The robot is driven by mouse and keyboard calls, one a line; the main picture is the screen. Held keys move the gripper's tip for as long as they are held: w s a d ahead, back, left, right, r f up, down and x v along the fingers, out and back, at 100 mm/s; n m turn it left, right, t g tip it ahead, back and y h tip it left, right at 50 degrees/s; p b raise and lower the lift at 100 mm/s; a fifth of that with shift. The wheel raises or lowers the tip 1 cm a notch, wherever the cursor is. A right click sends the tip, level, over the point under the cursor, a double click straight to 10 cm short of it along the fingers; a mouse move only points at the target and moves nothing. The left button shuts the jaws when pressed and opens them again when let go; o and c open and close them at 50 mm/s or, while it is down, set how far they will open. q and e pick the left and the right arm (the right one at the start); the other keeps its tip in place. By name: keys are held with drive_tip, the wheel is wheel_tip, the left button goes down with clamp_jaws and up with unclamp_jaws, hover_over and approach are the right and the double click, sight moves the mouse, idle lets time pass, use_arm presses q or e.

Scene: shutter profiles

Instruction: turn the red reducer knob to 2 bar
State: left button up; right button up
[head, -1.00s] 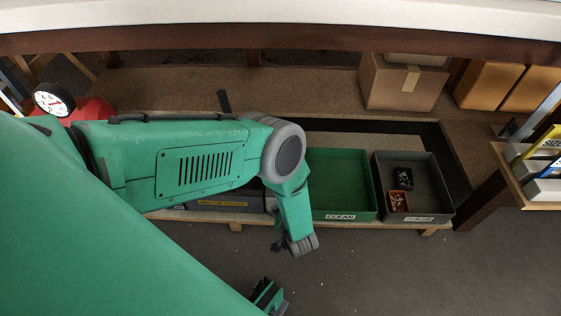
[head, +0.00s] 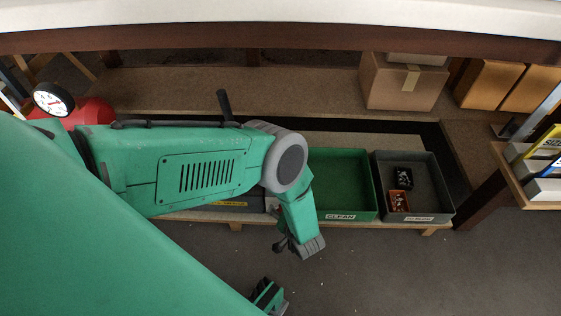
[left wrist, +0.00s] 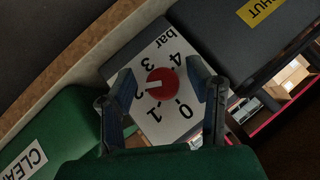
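The red reducer knob (left wrist: 164,79) sits in the middle of a white dial plate (left wrist: 172,128) marked 0 to 4 bar in the left wrist view. Its white pointer faces left, close to the 2, which a finger partly covers. My left gripper (left wrist: 162,78) is open, one finger on each side of the knob, with gaps between fingers and knob. In the head view the end of my left arm hangs left of the green bin's front, and the dial is mostly hidden there.
The green CLEAN bin (head: 345,207) and a grey bin (head: 432,200) holding small parts stand right of my arm. A dark box with a yellow SHUT label (left wrist: 262,10) is beside the dial. A round gauge (head: 53,99) and red tank are far left.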

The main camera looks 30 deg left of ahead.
use_arm(q)
drive_tip(key=v, duration=1.2)
drive_tip(key=shift+w, duration=0.1)
drive_tip(key=shift+d+f, duration=0.1)
